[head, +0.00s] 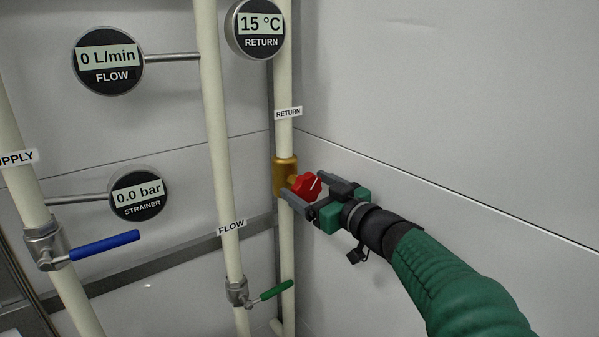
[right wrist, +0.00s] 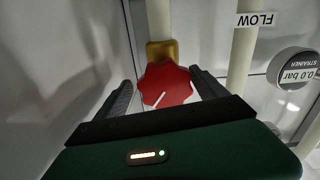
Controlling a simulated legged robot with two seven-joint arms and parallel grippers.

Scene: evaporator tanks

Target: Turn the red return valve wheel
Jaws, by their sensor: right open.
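The red return valve wheel (head: 305,186) sits on a brass valve body (head: 284,176) on the cream return pipe (head: 284,85). A white line marks its face. My right gripper (head: 303,188) is open, with one finger on each side of the wheel in the head view. In the right wrist view the red wheel (right wrist: 167,85) lies between the two fingers (right wrist: 163,92), with gaps visible on both sides. The brass body (right wrist: 162,49) is behind it. My left gripper is not in view.
The flow pipe (head: 219,150) with a green lever (head: 277,290) stands left of the return pipe. A blue lever (head: 104,246) is on the supply pipe. Gauges read 0 L/min (head: 107,61), 15 °C (head: 259,28) and 0.0 bar (head: 139,194). A bare wall (head: 450,100) is at right.

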